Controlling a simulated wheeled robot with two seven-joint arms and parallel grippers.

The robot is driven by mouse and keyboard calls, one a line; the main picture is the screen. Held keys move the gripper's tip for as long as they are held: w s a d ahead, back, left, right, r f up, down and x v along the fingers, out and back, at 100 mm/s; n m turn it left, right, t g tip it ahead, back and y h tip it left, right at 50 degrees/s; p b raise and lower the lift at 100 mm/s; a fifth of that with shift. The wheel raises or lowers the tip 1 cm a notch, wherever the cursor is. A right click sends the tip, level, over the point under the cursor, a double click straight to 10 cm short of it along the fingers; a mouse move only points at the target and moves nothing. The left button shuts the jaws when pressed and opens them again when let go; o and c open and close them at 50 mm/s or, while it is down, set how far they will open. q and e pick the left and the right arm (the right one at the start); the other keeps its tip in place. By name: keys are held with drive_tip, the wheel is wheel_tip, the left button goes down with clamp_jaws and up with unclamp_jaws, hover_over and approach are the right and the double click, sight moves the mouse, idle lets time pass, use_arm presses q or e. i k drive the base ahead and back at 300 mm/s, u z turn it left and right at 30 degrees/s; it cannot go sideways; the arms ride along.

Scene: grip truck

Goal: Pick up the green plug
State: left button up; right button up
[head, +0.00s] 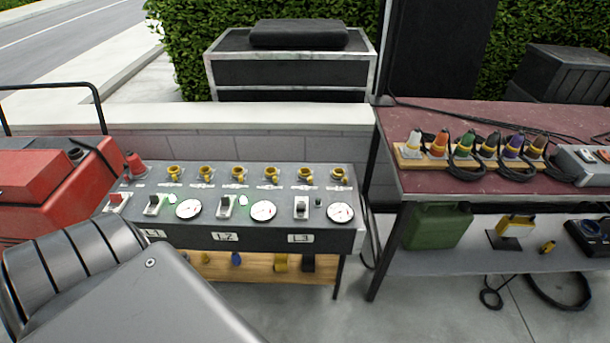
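A row of plugs with black cables stands in a wooden rack (408,162) on the dark red top of the right-hand table (400,120). The third plug from the left looks dark green, and I take it as the green plug (465,141). It stands upright between an orange plug (439,142) and a dark greyish plug (490,143). Cable loops partly cover its lower part. Neither of my grippers is in view; a large grey part of my own body fills the lower left.
A control panel (270,238) with yellow sockets, dials and switches stands left of the table. A grey power box (585,165) sits right of the rack. A green case (437,227) is on the lower shelf. Loose cables lie behind the rack.

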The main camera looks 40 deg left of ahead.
sight(464, 142)
drive_tip(key=z, duration=0.25)
drive_tip(key=k, duration=0.35)
drive_tip(key=z, duration=1.05)
drive_tip(key=k, duration=1.05)
drive_tip(key=z, duration=0.7)
drive_tip(key=i, duration=3.4)
drive_tip(key=u, duration=1.15)
drive_tip(key=i, duration=1.1)
drive_tip(key=u, duration=1.65)
drive_tip(key=i, duration=0.6)
drive_tip(key=u, duration=0.4)
